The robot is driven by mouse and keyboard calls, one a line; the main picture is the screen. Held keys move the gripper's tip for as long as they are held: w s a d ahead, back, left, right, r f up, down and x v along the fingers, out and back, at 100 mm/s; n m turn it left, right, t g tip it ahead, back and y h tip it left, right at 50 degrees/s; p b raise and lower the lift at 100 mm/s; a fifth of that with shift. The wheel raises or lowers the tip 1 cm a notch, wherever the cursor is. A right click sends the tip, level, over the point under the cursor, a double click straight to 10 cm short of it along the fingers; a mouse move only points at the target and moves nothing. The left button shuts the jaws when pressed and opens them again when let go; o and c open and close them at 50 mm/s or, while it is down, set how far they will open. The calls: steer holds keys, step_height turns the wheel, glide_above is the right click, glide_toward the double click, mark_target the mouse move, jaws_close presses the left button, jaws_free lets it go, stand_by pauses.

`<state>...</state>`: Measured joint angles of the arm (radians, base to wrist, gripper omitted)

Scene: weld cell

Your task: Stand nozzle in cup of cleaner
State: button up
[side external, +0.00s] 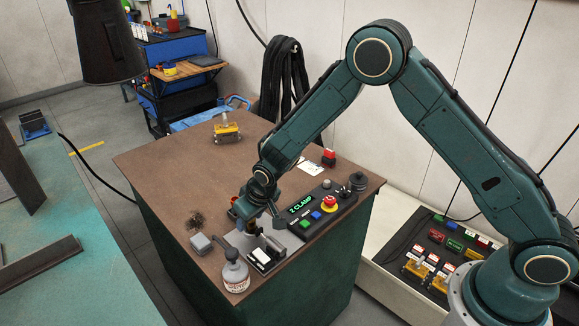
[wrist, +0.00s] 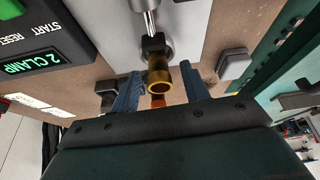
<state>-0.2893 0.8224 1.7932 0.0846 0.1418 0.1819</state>
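The brass nozzle (wrist: 160,80) shows in the wrist view as a short tube with its open end toward the camera. It lies between the two blue fingers of my gripper (wrist: 161,82), with some space beside it, so the fingers look open. In the side view my gripper (side external: 263,212) is low over the near part of the brown bench, and the dark brassy nozzle (side external: 252,229) shows just below it, by a small metal fixture (side external: 266,256). I cannot clearly make out a cup of cleaner.
A control box (side external: 310,208) reading "2 CLAMP" stands right of my gripper. A grey square block (side external: 201,243) and a dark wire tangle (side external: 196,220) lie to the left. A yellow clamp piece (side external: 227,132) sits at the back. The bench's left middle is clear.

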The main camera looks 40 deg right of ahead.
steer(key=shift+r, duration=0.1)
steer(key=v, duration=1.2)
steer(key=shift+r, duration=0.2)
stand_by(0.6)
steer(key=s+d+r, duration=0.4)
steer(key=s+r, duration=0.2)
steer(key=r, duration=0.2)
steer(key=s+d+r, duration=0.5)
steer(key=s+r, duration=0.2)
steer(key=s+d+r, duration=0.1)
steer(key=s+d, duration=0.1)
steer(key=s, duration=0.6)
steer(key=s+d+r+t, duration=0.1)
steer(key=s+d+r, duration=0.1)
steer(key=s, duration=0.7)
steer(key=shift+s+m, duration=0.25)
steer(key=shift+m, duration=0.15)
